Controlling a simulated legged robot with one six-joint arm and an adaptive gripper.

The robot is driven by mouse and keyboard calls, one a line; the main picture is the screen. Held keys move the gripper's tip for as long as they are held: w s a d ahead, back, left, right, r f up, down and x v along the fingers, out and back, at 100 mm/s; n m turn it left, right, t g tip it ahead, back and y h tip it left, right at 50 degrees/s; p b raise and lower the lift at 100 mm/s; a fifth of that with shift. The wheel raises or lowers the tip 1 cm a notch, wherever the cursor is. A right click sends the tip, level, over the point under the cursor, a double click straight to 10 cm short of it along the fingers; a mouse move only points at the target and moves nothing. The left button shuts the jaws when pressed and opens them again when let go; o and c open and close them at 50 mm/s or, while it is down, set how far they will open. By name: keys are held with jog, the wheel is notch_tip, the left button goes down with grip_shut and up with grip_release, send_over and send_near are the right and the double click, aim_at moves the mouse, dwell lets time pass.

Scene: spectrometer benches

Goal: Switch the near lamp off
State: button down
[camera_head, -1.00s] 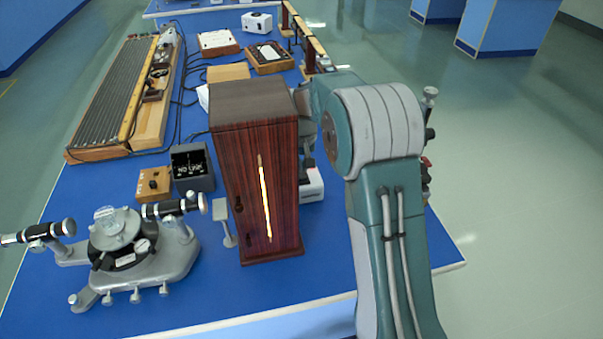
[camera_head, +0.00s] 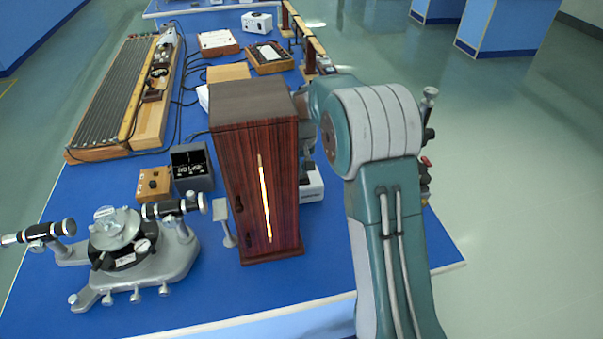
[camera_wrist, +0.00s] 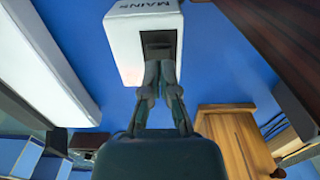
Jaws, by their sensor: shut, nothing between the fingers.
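The near lamp is a tall dark-red wooden housing (camera_head: 233,180) with a bright lit slit (camera_head: 265,200) down its front. A white box (camera_head: 313,187) stands just right of it, partly hidden by the housing and my arm. In the wrist view a white box (camera_wrist: 123,48) marked MAINS has a dark recessed switch (camera_wrist: 158,42) in its end face. My gripper (camera_wrist: 160,78) is shut and empty, its fingertips at the lower edge of that switch. I cannot tell whether they touch it. In the head view the fingers are mostly hidden behind the housing and arm.
A long slatted wooden apparatus (camera_head: 125,95) lies at the back left. The blue bench (camera_head: 330,255) is bare at the front right.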

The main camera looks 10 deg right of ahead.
aim_at(302, 176)
jog(key=shift+f, duration=0.95)
dwell(0.5)
jog(key=shift+r, duration=3.55)
